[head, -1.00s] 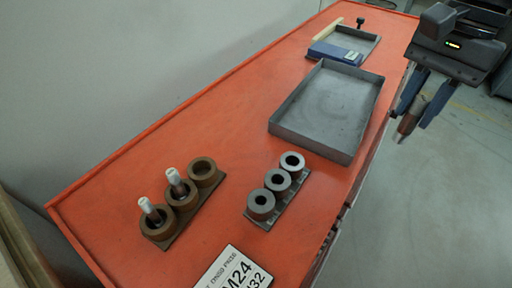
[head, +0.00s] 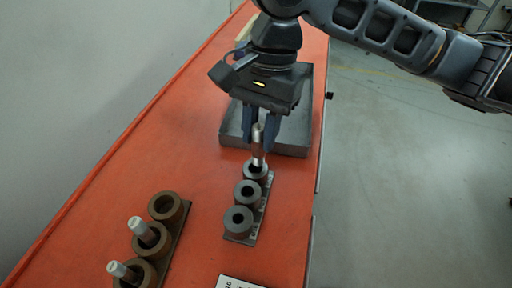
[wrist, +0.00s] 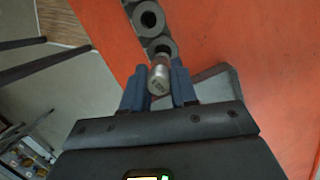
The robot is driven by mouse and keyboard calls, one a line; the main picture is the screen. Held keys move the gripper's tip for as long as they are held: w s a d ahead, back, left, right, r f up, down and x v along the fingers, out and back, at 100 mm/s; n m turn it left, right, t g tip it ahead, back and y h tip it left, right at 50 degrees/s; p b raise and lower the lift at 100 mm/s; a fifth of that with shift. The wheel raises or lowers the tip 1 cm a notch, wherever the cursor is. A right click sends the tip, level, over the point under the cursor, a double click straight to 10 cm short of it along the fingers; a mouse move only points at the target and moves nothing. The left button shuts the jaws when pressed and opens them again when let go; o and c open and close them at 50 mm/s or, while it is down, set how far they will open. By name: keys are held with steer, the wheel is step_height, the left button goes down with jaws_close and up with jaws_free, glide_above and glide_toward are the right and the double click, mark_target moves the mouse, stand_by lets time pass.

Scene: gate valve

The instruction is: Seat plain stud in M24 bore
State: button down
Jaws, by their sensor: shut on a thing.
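My gripper (head: 261,130) is shut on the plain stud (head: 258,147), a silver cylinder held roughly upright. The stud also shows between the blue fingers in the wrist view (wrist: 160,76). Its lower end is at the mouth of the farthest grey collar (head: 257,178) of a row of three; I cannot tell whether it has entered the bore. The middle grey collar (head: 247,198) and the nearest grey collar (head: 238,224) have empty bores. The size sign (head: 238,283) is mostly cut off now.
A row of brown collars (head: 165,211) stands at the left; two hold silver studs (head: 140,229) and the farthest is empty. A grey tray (head: 292,143) lies behind my gripper. The orange bench top (head: 190,150) is clear between the rows; its right edge is close.

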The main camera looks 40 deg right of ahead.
mark_target(257, 150)
steer(key=shift+a+f, duration=0.3)
steer(key=shift+f, duration=0.05)
steer(key=b+x, duration=0.3)
steer(key=b, duration=0.1)
steer(key=shift+w+d+f, duration=0.2)
steer(key=shift+d+f, duration=0.1)
steer(key=shift+f, duration=0.2)
steer(key=shift+r, duration=0.15)
steer(key=c, duration=0.9)
jaws_free()
steer(key=shift+o, duration=0.2)
steer(key=s+v, duration=0.1)
steer(key=v, duration=1.1)
steer(key=shift+w, duration=0.4)
